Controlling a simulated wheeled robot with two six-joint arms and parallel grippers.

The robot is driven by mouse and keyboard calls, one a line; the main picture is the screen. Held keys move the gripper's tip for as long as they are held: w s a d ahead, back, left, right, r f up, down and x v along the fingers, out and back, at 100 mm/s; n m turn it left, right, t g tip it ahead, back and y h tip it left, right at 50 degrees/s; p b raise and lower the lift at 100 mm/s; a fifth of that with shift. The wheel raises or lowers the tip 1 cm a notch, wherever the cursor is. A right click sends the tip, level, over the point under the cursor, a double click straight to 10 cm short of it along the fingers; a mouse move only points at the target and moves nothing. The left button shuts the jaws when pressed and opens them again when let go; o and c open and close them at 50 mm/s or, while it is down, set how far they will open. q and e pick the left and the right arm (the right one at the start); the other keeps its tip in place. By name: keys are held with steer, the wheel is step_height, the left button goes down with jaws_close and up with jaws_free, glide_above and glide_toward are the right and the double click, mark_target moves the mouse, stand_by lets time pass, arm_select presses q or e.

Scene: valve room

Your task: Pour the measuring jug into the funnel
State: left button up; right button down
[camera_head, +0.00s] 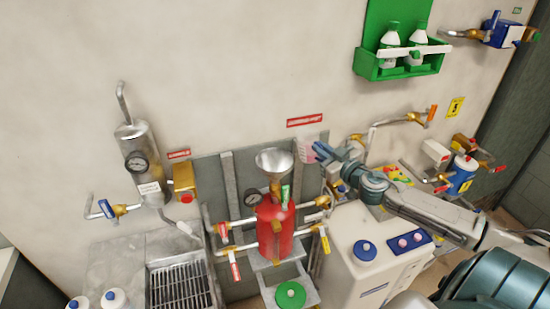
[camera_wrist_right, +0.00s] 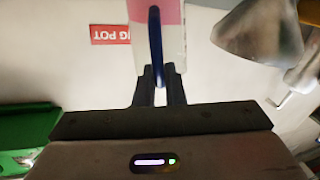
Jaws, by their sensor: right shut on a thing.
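The measuring jug (camera_head: 307,151) is clear with pink contents and a blue handle. My right gripper (camera_head: 321,152) is shut on it, and in the right wrist view the dark fingers (camera_wrist_right: 160,88) close on the handle of the jug (camera_wrist_right: 172,38). The metal funnel (camera_head: 273,160) stands mouth up on top of the red vessel (camera_head: 275,225). The jug is held close to the right of the funnel's rim, apart from it in the picture. The funnel also shows at upper right in the wrist view (camera_wrist_right: 258,32). My left gripper is out of view.
A gauge (camera_head: 253,196) and pipes with valve handles surround the red vessel. A white cabinet (camera_head: 345,265) stands below my right arm. A green wall shelf (camera_head: 400,70) with bottles is at upper right. The wall above the funnel is clear apart from a red sign (camera_head: 304,120).

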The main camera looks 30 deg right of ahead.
mark_target(307, 147)
steer(key=shift+a+r+n, duration=0.25)
steer(key=shift+a+n, duration=0.6)
steer(key=shift+n, duration=0.15)
steer(key=shift+a+r+n+p, duration=0.25)
steer(key=shift+r+n+p, duration=0.1)
steer(key=shift+p, duration=0.2)
arm_select(q)
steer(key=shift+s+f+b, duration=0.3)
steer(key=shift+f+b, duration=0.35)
steer(key=shift+b, duration=0.2)
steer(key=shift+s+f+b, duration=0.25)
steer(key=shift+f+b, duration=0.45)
steer(key=shift+b, duration=0.15)
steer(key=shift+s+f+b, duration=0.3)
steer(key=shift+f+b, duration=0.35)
steer(key=shift+b, duration=0.2)
arm_select(e)
steer(key=shift+a+r+n, duration=0.35)
steer(key=shift+a+n, duration=0.25)
steer(key=shift+n, duration=0.7)
steer(key=shift+a+r+n, duration=0.3)
steer(key=shift+a+n, duration=0.25)
steer(key=shift+n, duration=0.7)
steer(key=shift+a+r+n, duration=0.35)
steer(key=shift+a+n, duration=0.25)
steer(key=shift+n, duration=0.7)
